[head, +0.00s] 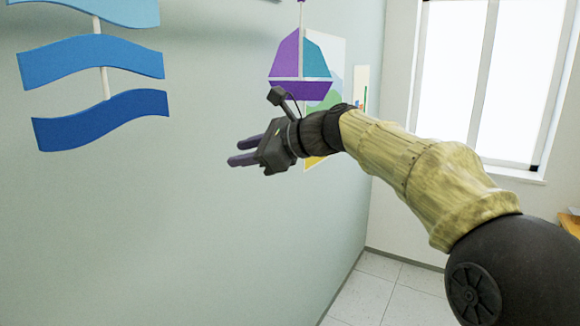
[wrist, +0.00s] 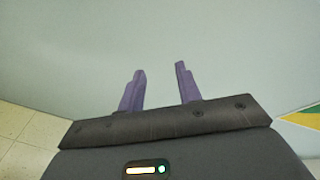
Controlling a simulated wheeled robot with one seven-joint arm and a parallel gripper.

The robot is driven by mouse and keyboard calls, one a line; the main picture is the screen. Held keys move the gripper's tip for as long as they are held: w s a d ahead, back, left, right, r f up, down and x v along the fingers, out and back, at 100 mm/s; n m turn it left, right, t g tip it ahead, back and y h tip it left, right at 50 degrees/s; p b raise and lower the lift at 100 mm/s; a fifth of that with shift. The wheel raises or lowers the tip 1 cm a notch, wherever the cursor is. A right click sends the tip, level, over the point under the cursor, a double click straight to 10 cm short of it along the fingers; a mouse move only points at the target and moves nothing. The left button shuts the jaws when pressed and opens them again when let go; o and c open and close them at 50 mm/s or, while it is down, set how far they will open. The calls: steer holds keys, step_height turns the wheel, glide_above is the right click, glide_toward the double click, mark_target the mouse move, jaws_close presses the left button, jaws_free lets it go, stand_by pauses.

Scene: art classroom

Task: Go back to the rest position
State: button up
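My gripper (head: 235,152) is stretched out in front of the pale green wall (head: 180,220) in the head view. Its two purple-grey fingers point left. In the wrist view my gripper (wrist: 160,85) shows its two fingers spread apart with only bare wall between them. It is open and holds nothing. I cannot tell how far the fingertips are from the wall.
Blue wave panels (head: 100,118) hang on the wall at the upper left. A purple and teal sailboat decoration (head: 302,88) and a poster (head: 328,60) are behind my gripper. A bright window (head: 480,80) is at the right. The tiled floor (head: 385,290) below looks clear.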

steer(key=s+d+f+n+h, duration=0.1)
steer(key=d+f+n+h, duration=0.15)
steer(key=f, duration=0.55)
steer(key=s+d+f+n+g+h, duration=0.1)
steer(key=s+d+f+n+h, duration=0.2)
steer(key=f, duration=0.4)
steer(key=d+f+n+h, duration=0.1)
steer(key=d+f+h, duration=0.1)
steer(key=d+f, duration=0.45)
steer(key=s+d+f+n+g+h, duration=0.1)
steer(key=s+d+f+n+h, duration=0.1)
steer(key=s+d+f+n, duration=0.3)
steer(key=s+d+f+n+g+h, duration=0.1)
steer(key=s+d+f+n+h, duration=0.2)
steer(key=s+f, duration=1)
steer(key=d+f+n, duration=0.1)
steer(key=d+n, duration=0.2)
steer(key=d, duration=0.1)
steer(key=shift+g, duration=0.4)
